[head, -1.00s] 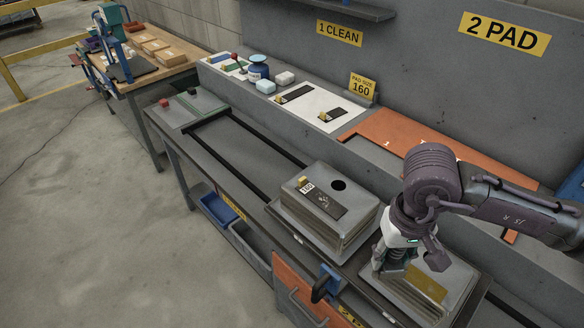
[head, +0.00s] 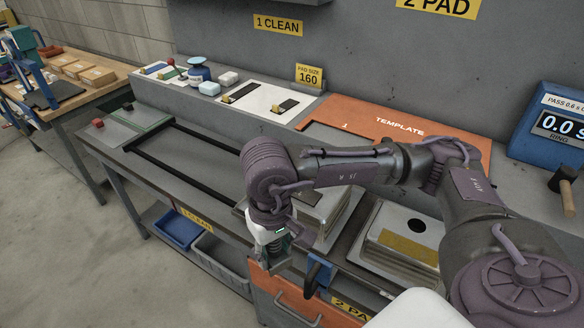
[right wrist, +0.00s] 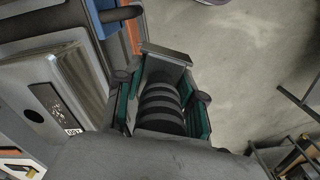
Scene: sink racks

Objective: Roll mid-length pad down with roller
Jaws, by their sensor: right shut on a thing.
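In the head view my right gripper (head: 275,262) hangs by the bench's front edge, in front of the block with the 160 label. In the right wrist view its green-sided fingers (right wrist: 160,110) are shut around a dark ribbed cylinder (right wrist: 160,105) in a grey metal bracket, which looks like the roller. The labelled block (head: 335,205) is partly hidden behind my arm; its dark pad strip (right wrist: 52,100) lies on top in the right wrist view. A second block (head: 385,225) to the right bears a yellow-brown strip (head: 408,248). My left gripper is not in view.
A blue-and-black handled item (head: 318,275) sits at the bench front, close right of the gripper. An orange template (head: 440,140) and a white board (head: 265,112) with dark strips lie on the back ledge. A blue timer (head: 560,130) stands at right. The bench's left side has open room.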

